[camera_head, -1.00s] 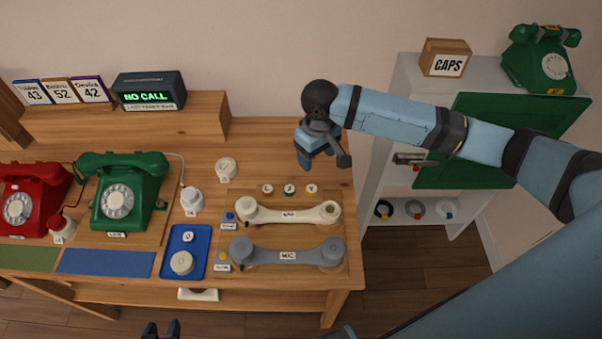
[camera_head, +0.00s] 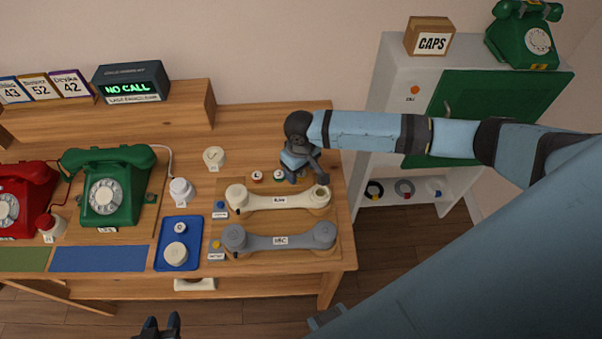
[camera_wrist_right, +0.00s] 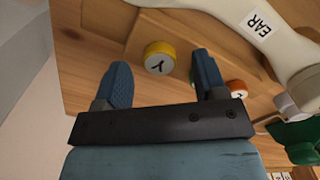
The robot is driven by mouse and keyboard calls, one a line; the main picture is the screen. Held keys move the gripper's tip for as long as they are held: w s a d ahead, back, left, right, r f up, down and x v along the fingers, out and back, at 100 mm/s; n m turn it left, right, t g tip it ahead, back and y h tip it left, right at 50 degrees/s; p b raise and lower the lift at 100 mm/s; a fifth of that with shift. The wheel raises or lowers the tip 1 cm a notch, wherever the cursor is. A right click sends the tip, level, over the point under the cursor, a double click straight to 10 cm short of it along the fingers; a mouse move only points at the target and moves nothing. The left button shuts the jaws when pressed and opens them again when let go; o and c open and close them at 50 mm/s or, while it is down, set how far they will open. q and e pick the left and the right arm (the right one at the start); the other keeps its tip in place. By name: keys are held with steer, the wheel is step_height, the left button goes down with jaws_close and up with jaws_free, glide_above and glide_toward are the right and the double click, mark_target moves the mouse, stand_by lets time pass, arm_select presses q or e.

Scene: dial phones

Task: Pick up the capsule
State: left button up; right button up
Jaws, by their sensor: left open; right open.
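Small round lettered capsules stand in a row behind the cream handset. In the right wrist view a yellow capsule marked Y (camera_wrist_right: 160,51) is between and just beyond my right gripper's fingertips (camera_wrist_right: 161,62). An orange-red capsule (camera_wrist_right: 237,87) is right of the fingers, and a green one (camera_wrist_right: 191,76) is partly hidden by the right finger. In the head view the red (camera_head: 256,176) and green (camera_head: 279,175) capsules show; my right gripper (camera_head: 298,174) covers the yellow one. It is open and empty. My left gripper (camera_head: 162,326) is open at the bottom edge.
The cream handset (camera_head: 278,200) and grey handset (camera_head: 280,239) lie in front of the capsules. A blue tray (camera_head: 164,257), a green phone (camera_head: 106,190) and a red phone stand left. A white cabinet with a green door (camera_head: 520,95) stands right of the table.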

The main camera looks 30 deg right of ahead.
steer(key=shift+f, duration=0.7)
steer(key=c, duration=0.9)
steer(key=shift+c, duration=0.2)
steer(key=shift+r, duration=0.15)
